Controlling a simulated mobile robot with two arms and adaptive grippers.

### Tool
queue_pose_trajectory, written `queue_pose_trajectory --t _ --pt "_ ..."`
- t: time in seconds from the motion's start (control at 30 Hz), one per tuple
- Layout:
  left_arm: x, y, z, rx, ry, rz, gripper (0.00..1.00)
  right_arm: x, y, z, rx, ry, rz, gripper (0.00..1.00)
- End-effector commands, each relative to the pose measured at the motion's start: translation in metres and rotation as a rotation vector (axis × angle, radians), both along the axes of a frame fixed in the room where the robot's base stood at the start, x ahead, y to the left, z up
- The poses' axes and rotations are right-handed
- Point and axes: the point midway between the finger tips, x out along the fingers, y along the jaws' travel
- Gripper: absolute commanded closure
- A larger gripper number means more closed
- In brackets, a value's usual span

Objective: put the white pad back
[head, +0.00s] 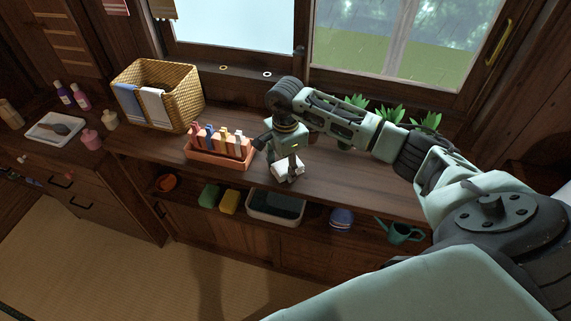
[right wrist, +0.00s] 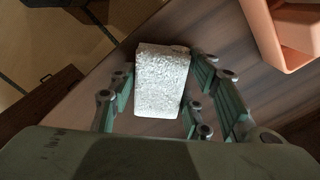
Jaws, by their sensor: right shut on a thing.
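The white pad (head: 289,173) is a small rough-textured block. My right gripper (head: 287,160) is shut on it, and the pad is at the front part of the wooden counter, to the right of the orange rack. I cannot tell whether the pad touches the counter. In the right wrist view the pad (right wrist: 162,80) sits between the green fingers of the gripper (right wrist: 160,88), its whole top face showing. My left gripper is not in view.
The orange rack (head: 217,159) holds several colored pegs. A wicker basket (head: 183,100) with cloths stands behind it; plants (head: 390,113) stand at the window. The shelf below holds a green block (head: 209,196), a yellow block (head: 229,201), a grey bin (head: 262,219) and a watering can (head: 400,232).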

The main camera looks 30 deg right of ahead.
Motion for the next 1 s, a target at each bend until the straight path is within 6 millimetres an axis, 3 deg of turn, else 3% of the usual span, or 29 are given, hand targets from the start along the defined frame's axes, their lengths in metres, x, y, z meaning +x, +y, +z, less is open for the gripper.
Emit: queue_pose_trajectory --t 0.17,0.2,0.4,0.77,0.87,1.0 --pt "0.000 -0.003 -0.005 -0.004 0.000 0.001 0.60 0.000 0.000 -0.005 0.000 0.000 0.000 0.76" --pt "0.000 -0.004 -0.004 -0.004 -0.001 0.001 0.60 0.000 0.000 -0.003 0.000 0.000 0.000 0.53" --pt "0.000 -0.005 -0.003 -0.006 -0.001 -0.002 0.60 0.000 0.000 -0.003 0.000 0.000 0.000 0.37" --pt "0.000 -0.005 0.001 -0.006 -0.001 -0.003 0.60 0.000 0.000 0.001 0.001 0.000 0.000 0.37" --pt "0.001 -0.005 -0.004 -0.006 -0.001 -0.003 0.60 0.002 0.000 0.010 0.001 -0.005 0.001 0.37" --pt "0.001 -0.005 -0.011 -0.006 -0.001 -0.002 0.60 0.002 -0.001 0.038 -0.001 -0.007 0.001 0.37"
